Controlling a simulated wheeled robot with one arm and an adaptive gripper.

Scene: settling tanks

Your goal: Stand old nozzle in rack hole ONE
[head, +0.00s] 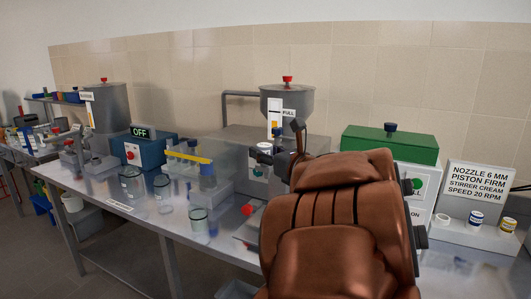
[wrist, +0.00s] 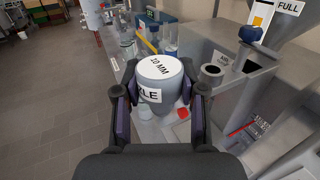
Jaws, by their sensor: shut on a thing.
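In the wrist view my gripper (wrist: 160,108) is shut on a grey and white cylindrical nozzle (wrist: 160,72). Its white top reads "10 MM" and its side label ends in "ZLE". The fingers press on its two sides, and its lower end is hidden from this camera. A grey upright tube with a dark round opening (wrist: 212,70) is to the right of the nozzle, apart from it. In the head view my brown arm hides most of my gripper and the nozzle. I cannot make out a rack hole marked ONE in either view.
A hopper (head: 287,103) marked "FULL" stands behind my arm. A blue box with an "OFF" sign (head: 150,150) and several glass jars are to the left. A green-topped box (head: 388,146) and a "NOZZLE 6 MM" sign (head: 478,182) are right. Open floor (wrist: 55,110) lies left in the wrist view.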

